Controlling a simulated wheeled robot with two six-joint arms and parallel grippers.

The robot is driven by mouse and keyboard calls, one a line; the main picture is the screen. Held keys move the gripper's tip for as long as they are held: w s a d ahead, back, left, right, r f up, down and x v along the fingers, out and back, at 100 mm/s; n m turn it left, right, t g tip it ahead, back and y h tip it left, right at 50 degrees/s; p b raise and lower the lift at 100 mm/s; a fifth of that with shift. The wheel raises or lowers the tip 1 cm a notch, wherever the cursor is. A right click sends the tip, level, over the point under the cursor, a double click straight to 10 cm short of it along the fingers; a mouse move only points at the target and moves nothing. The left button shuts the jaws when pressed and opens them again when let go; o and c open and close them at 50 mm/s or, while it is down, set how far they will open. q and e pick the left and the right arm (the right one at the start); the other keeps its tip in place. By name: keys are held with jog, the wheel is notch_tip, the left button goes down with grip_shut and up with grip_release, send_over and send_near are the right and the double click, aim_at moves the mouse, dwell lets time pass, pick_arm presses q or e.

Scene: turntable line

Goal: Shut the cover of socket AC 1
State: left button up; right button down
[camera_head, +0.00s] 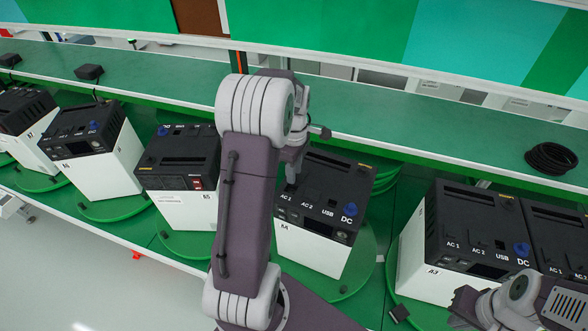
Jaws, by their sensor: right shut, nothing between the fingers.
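The black-topped white unit marked A4 (318,245) stands on a green turntable in the middle. Its top carries the labels AC 1, AC 2, USB and DC, with a blue cap by DC. The AC 1 socket (286,197) is at the left of that row. My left gripper (291,182) points down right at the AC 1 area, and my own arm hides part of it. I cannot tell whether the cover is open or whether the gripper touches it. My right gripper (462,305) is shut and empty at the lower right, in front of unit A3 (425,265).
Similar units stand on turntables to the left, including A5 (180,180) with a red part, and another at the far right. A black cable coil (551,158) lies on the green shelf (430,125) behind. A small black block (400,313) is near the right gripper.

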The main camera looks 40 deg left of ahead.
pick_arm(q)
jog(key=shift+d, duration=0.1)
jog(key=shift+c, duration=0.9)
grip_shut()
